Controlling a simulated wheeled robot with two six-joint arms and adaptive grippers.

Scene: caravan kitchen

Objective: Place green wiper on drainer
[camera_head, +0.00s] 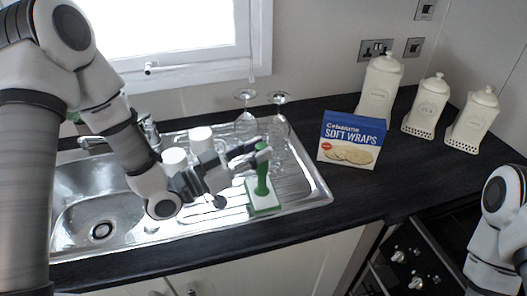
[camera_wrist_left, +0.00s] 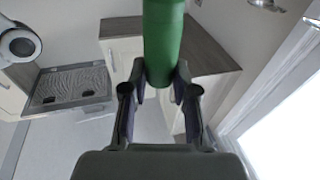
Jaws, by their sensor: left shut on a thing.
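The green wiper (camera_head: 262,183) is upright over the ridged drainer (camera_head: 292,186) of the steel sink, with its green and white head at the bottom. I cannot tell whether the head touches the drainer or hangs just above it. My left gripper (camera_head: 254,153) is shut on the upper part of the wiper's handle. In the left wrist view the green handle (camera_wrist_left: 163,40) sits between the two fingers, and the wiper's head is out of view. My right gripper is not in view.
Upturned glasses (camera_head: 279,130) stand at the drainer's back, and white cups (camera_head: 201,138) stand behind my left arm. A blue Soft Wraps box (camera_head: 352,140) and cream canisters (camera_head: 426,106) stand to the right. The sink basin (camera_head: 100,212) is at left.

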